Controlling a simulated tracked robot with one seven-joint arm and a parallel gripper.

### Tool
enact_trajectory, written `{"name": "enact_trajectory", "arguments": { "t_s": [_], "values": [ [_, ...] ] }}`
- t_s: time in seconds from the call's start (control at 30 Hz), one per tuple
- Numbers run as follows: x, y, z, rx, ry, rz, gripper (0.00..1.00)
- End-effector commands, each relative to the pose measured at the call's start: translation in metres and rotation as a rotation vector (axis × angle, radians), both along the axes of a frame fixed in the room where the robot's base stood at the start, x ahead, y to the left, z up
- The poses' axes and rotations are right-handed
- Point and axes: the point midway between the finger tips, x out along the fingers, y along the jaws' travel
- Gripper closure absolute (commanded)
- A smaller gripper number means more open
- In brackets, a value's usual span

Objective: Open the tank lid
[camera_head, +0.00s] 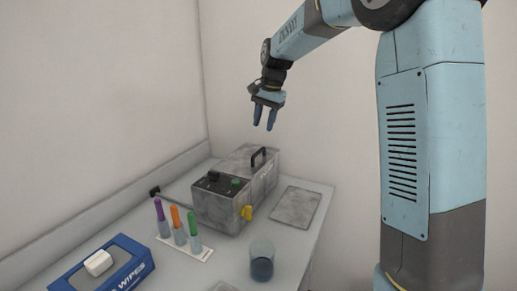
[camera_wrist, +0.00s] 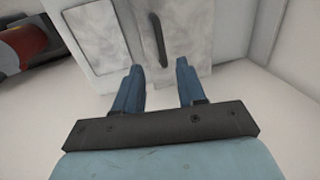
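The tank is a mottled grey box (camera_head: 264,187) at the back of the table, behind a control unit. Its grey lid (camera_head: 238,160) looks shut and carries a black bar handle (camera_head: 258,157). My gripper (camera_head: 264,127) is above the tank, pointing down, with its two blue fingers apart and nothing between them. In the wrist view, the lid (camera_wrist: 190,30) and handle (camera_wrist: 159,40) lie ahead of the fingertips (camera_wrist: 159,64). The handle is roughly in line with the gap between the fingers and does not appear to be touched.
The control unit (camera_head: 212,207) has a green knob (camera_head: 236,182) and a yellow part (camera_head: 246,213). A flat grey plate (camera_head: 297,207) lies right of the tank. A beaker (camera_head: 262,262), a rack of coloured tubes (camera_head: 180,236) and a blue wipes box (camera_head: 112,268) stand in front.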

Motion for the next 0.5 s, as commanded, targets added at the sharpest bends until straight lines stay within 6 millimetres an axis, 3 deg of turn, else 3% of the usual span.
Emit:
{"name": "enact_trajectory", "arguments": {
  "t_s": [0.3, 0.5],
  "values": [
    [0.005, 0.01, -0.057, -0.001, 0.003, 0.001, 0.6],
    [0.008, 0.014, -0.084, 0.0, 0.001, 0.001, 0.6]
  ]
}}
